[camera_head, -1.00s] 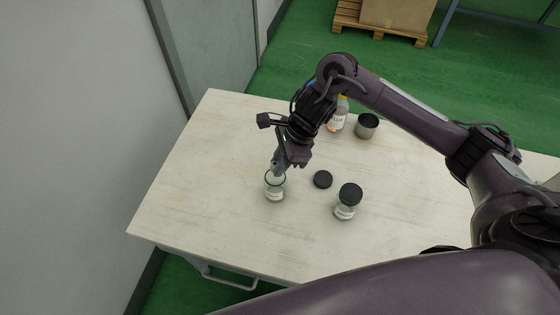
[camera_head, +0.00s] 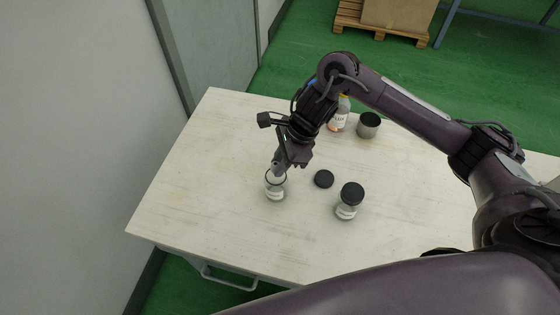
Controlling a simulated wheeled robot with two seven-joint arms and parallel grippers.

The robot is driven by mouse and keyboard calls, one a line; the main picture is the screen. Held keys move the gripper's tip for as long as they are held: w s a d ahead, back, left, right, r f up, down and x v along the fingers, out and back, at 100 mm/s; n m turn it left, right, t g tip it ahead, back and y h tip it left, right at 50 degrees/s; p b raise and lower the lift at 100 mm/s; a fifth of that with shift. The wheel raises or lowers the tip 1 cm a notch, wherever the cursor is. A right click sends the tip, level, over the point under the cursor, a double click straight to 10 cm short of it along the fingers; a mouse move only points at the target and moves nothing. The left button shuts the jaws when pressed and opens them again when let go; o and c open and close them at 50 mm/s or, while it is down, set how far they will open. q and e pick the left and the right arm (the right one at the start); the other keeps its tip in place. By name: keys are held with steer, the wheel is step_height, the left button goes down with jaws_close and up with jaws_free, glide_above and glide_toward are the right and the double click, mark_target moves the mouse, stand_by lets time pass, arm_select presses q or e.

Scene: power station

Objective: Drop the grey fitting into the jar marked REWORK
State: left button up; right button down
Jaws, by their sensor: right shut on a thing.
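An open glass jar (camera_head: 275,190) with a white label stands on the white table; the label's print is too small to read. My right gripper (camera_head: 279,168) points down at the jar's mouth, its fingertips at or just above the rim. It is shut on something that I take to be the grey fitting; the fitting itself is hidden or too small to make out. A second labelled jar (camera_head: 347,211) stands to the right with a black lid on. My left gripper is not in view.
A loose black lid (camera_head: 324,179) lies between the two jars. A bottle with an orange label (camera_head: 339,118) and a dark-topped metal cup (camera_head: 368,126) stand at the back. The white table (camera_head: 190,190) is clear on its left and front.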

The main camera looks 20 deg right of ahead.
steer(key=c, duration=1.2)
jaws_free()
steer(key=shift+o, duration=0.2)
steer(key=shift+r, duration=0.15)
step_height(320, 180, up, 12)
steer(key=p, duration=0.9)
